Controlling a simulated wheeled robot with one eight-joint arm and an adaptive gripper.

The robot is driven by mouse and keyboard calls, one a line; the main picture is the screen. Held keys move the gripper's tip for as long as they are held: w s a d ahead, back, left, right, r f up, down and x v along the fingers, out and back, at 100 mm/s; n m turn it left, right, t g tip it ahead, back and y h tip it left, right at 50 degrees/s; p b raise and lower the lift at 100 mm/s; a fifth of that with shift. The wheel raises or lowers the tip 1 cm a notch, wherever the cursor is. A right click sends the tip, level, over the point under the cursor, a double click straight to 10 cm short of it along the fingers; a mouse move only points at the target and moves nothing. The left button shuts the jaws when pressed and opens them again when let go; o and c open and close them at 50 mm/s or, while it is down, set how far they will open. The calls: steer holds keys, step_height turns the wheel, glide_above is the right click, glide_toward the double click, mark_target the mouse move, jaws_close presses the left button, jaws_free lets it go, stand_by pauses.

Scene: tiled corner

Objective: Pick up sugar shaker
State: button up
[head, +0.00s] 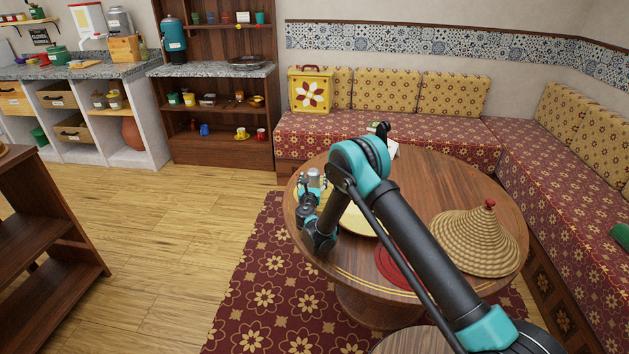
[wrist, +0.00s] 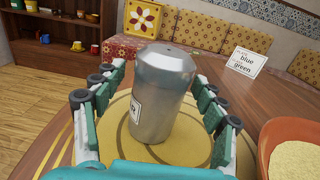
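The sugar shaker is a silver metal cylinder with a small label on its side, standing upright in the wrist view (wrist: 162,95). It stands on a round yellowish plate or mat (wrist: 165,152) on the round wooden table. My gripper (wrist: 158,78) is open, with its teal and grey fingers on either side of the shaker. A gap shows between the shaker and the fingers on both sides. In the head view the shaker's top (head: 313,174) shows between my fingers at the table's left side; its lower part is hidden by my gripper.
A white card (wrist: 242,63) reading "blue" and "green" stands behind, to the right. An orange bowl (wrist: 270,145) of pale grain is at the right. A woven cone lid (head: 475,242) and red mat (head: 398,268) occupy the table's right and front. Cushioned benches (head: 435,138) border the far side.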

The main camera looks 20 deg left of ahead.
steer(key=c, duration=1.4)
steer(key=shift+o, duration=0.2)
